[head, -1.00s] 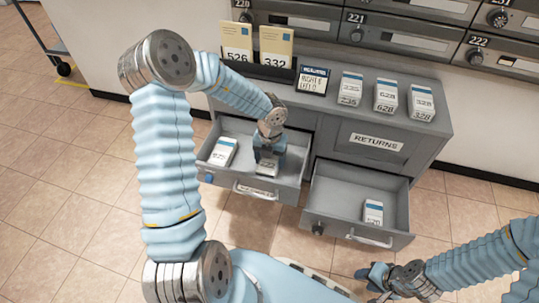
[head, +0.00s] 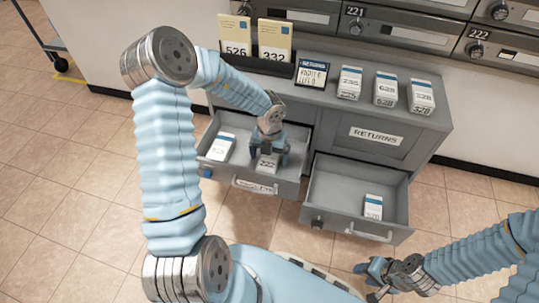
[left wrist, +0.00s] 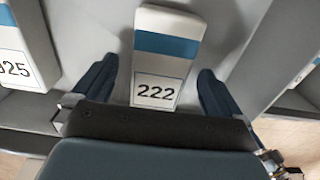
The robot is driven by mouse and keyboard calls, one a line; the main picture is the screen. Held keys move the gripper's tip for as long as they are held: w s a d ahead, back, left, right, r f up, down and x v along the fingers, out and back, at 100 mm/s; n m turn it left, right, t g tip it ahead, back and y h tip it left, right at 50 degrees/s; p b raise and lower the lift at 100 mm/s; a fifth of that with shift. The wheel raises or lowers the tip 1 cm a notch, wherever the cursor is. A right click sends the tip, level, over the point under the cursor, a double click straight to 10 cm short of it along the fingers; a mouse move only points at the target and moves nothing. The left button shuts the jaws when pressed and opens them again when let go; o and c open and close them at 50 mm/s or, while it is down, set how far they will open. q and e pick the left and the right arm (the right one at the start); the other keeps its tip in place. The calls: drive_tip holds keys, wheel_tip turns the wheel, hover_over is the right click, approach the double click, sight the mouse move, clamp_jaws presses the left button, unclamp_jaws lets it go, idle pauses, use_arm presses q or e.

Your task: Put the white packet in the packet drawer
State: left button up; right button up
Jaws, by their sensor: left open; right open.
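A white packet (head: 266,164) with a blue band and the number 222 lies in the left open drawer (head: 292,177) of the grey cabinet. It also shows in the left wrist view (left wrist: 158,60), where its number is clear. My left gripper (head: 268,158) is down in that drawer, open, with one finger on each side of the packet. In the left wrist view gaps show between the packet and both fingers (left wrist: 156,88). The label on the drawer front is too small to read surely. My right gripper (head: 366,280) is open and empty, low at the right, away from the cabinet.
Another white packet (head: 221,147) lies at the left in the same drawer. The right open drawer (head: 335,190) holds one packet (head: 373,206). Several packets, yellow cards (head: 274,40) and a small sign (head: 312,74) stand on the cabinet top. Mailboxes (head: 400,33) line the wall behind.

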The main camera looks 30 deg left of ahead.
use_arm(q)
wheel_tip(320, 180, up, 14)
drive_tip(key=p, duration=0.4)
drive_tip(key=shift+f+p, duration=0.15)
drive_tip(key=shift+p, duration=0.2)
